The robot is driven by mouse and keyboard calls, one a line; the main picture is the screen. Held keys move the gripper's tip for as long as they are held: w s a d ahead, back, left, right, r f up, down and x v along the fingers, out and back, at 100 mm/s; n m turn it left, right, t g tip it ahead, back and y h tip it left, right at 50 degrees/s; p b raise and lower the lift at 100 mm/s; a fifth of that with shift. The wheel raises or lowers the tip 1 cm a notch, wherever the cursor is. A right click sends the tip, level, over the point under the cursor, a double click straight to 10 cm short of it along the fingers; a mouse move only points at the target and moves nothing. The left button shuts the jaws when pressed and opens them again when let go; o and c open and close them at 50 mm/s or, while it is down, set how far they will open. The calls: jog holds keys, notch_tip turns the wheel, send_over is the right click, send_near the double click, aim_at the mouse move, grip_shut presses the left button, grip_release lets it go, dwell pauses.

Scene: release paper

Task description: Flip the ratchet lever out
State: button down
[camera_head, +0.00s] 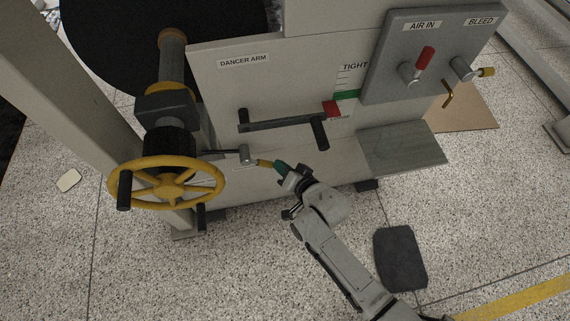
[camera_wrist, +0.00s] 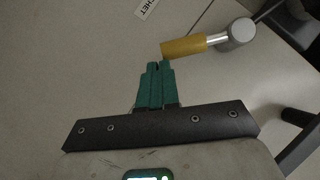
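The ratchet lever is a short grey pivot with a yellow grip (camera_head: 264,162), low on the panel to the right of the yellow handwheel. In the wrist view the yellow grip (camera_wrist: 185,47) runs from a round grey hub at upper right, its free end close to my fingertips. My gripper (camera_head: 277,165) has green fingers, which lie side by side and look shut with nothing between them in the wrist view (camera_wrist: 160,65). The fingertips are at the grip's free end, beside it; I cannot tell whether they touch it.
The yellow handwheel (camera_head: 167,183) stands to the left. The dancer arm (camera_head: 285,122) with its dark peg sticks out above my gripper. A grey box (camera_head: 425,55) with air valves is at upper right, above a grey shelf (camera_head: 403,148). A dark mat (camera_head: 400,258) lies on open floor.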

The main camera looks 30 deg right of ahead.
jog(key=shift+a+f+b, duration=0.2)
jog(key=shift+f+b, duration=0.1)
jog(key=shift+f, duration=0.5)
